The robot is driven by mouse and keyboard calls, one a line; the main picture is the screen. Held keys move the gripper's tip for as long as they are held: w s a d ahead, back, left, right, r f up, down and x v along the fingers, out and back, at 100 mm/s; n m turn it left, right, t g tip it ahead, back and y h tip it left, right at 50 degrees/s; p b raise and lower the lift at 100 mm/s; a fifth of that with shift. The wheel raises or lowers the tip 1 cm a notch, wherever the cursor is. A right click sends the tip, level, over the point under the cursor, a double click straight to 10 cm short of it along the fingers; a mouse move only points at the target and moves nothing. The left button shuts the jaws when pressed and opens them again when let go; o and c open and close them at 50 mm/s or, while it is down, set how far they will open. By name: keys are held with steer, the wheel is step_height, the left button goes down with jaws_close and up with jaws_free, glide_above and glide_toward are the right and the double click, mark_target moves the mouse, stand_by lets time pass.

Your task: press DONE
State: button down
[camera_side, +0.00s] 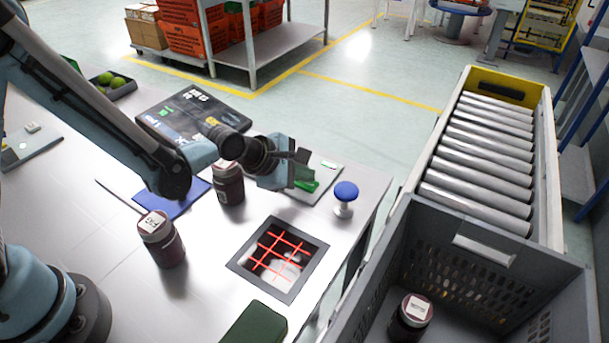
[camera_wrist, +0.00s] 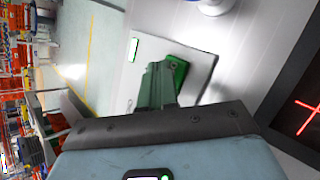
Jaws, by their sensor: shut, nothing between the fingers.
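A pale flat panel (camera_side: 325,180) with a green button block (camera_side: 306,184) lies near the table's far right edge. In the wrist view the panel (camera_wrist: 200,52) shows the green block (camera_wrist: 179,68) and a small green-lit display (camera_wrist: 134,48). No DONE lettering is readable. My gripper (camera_side: 301,168) is shut and empty over the panel, pointing toward it. In the wrist view its closed fingers (camera_wrist: 158,75) overlap the left part of the green block. I cannot tell whether they touch it.
A blue-topped knob (camera_side: 346,192) stands right of the panel. Dark jars (camera_side: 162,240) and (camera_side: 228,185) stand on the table, near a red-lit grid opening (camera_side: 243,262). A grey crate (camera_side: 480,225) holds another jar (camera_side: 411,318). Roller conveyor (camera_side: 480,155) lies behind it.

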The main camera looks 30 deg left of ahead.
mark_target(303, 185)
stand_by(0.3)
steer(key=shift+r, duration=0.9)
steer(key=shift+r, duration=0.1)
steer(key=shift+r, duration=2.4)
